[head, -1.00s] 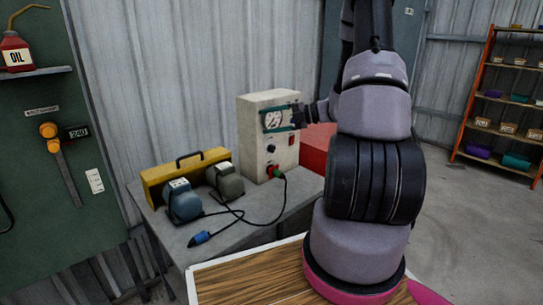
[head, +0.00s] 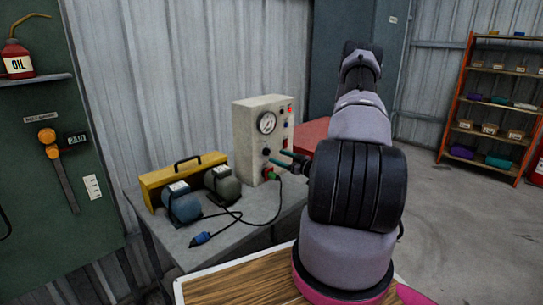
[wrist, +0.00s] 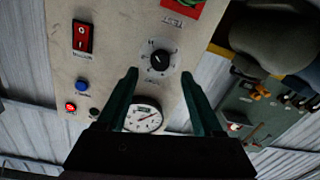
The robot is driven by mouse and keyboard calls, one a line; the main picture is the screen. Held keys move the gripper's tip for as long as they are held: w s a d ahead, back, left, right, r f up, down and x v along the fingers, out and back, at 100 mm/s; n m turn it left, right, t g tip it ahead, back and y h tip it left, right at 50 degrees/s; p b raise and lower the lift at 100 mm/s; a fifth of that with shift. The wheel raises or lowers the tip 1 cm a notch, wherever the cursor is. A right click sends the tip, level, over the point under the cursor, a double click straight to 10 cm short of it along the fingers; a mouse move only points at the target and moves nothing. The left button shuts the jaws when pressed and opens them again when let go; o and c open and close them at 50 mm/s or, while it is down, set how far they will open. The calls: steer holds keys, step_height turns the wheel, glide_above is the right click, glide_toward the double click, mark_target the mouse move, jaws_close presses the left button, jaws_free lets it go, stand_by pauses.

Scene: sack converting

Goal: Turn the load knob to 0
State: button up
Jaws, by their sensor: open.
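The load knob (wrist: 160,61) is a small black dial on a pale round scale, on the front of a cream panel box (head: 244,141). In the wrist view the panel appears upside down, and the knob's white mark slants to the upper left; the scale marks are too small to read surely. In the head view the knob (head: 267,152) is a dark spot below the gauge. My gripper (wrist: 160,74) is open, its green fingers on either side of the knob in the wrist view, apparently not touching it. In the head view my gripper (head: 284,160) is in front of the panel's lower half.
The panel also carries a round gauge (wrist: 144,117), a red rocker switch (wrist: 83,37), and blue (wrist: 82,86) and red (wrist: 70,107) buttons. Two motors and a yellow toolbox (head: 158,189) stand left on the grey table.

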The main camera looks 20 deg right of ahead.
mark_target(268, 153)
steer(key=shift+x, duration=2.4)
jaws_close()
